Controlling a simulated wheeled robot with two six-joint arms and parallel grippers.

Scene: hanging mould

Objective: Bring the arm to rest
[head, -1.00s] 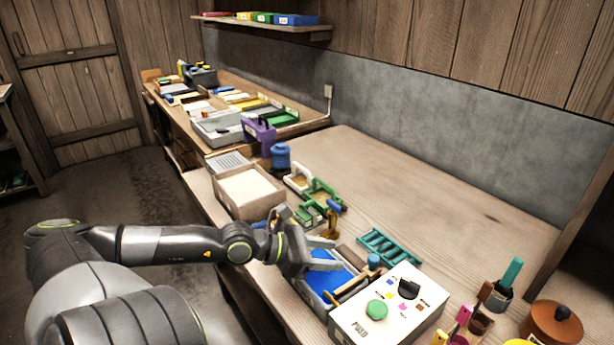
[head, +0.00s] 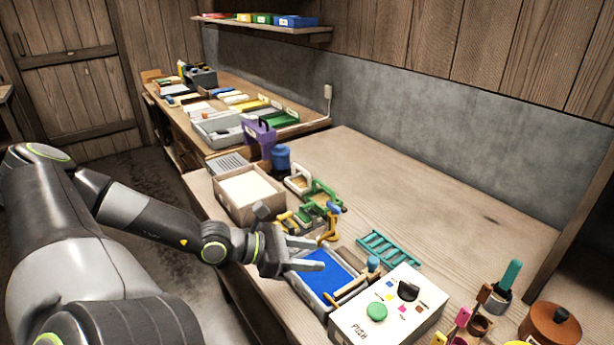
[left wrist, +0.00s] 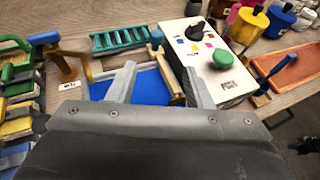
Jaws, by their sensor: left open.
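My left gripper (head: 310,256) is open and empty. In the head view it reaches in from the left, above the near-left edge of a grey tray (head: 307,291) with a blue bottom. In the left wrist view the two fingers of the gripper (left wrist: 160,85) show apart, with the blue-bottomed tray (left wrist: 97,90) beyond and below them. Nothing is between the fingers. My right gripper is not in view.
A white box (head: 345,328) with a green button and black knob stands right of the tray. A teal rack (head: 388,249) lies behind it. Green-handled tools and a cardboard box (head: 250,212) stand left of the tray. The back right bench top (head: 450,210) is clear.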

